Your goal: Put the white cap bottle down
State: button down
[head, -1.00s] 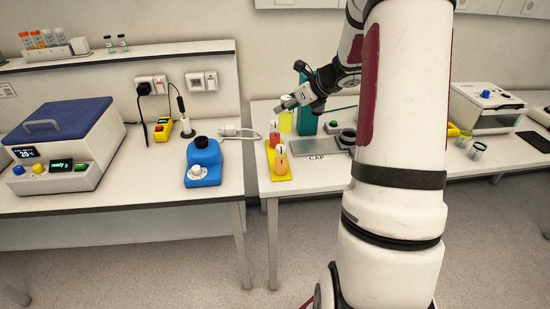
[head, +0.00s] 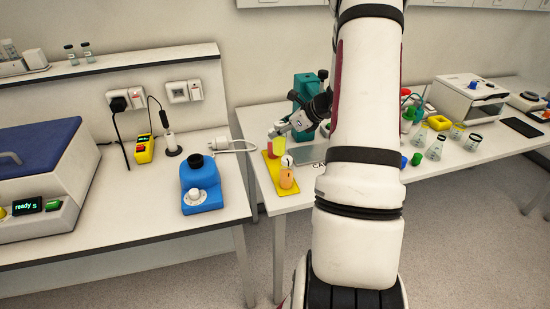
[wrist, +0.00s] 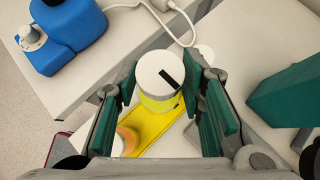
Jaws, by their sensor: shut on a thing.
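The white cap bottle (wrist: 158,75) holds yellow-green liquid and has a flat white cap with a black mark. It is upright between the green finger pads of my gripper (wrist: 163,88), which is shut on it. In the head view, my gripper (head: 279,133) is at the yellow tray, with the yellow bottle (head: 279,146) just below it. The yellow tray (wrist: 152,132) lies beneath the bottle; I cannot tell whether its base touches. An orange bottle (head: 287,177) stands at the tray's front, and a red one is partly hidden at its back left.
A grey plate (head: 310,154) lies right of the tray and a teal stand (head: 304,92) rises behind. A blue device (head: 202,187) and a white cable are on the left bench. Flasks (head: 436,148) and small items stand farther right on the same table.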

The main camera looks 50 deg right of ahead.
aim_at(280, 149)
jog(key=shift+f+p, duration=0.55)
jog(key=shift+f, duration=3.25)
jog(key=shift+f, duration=0.15)
jog(key=c, duration=1.1)
grip_release()
jog(key=shift+o, duration=0.2)
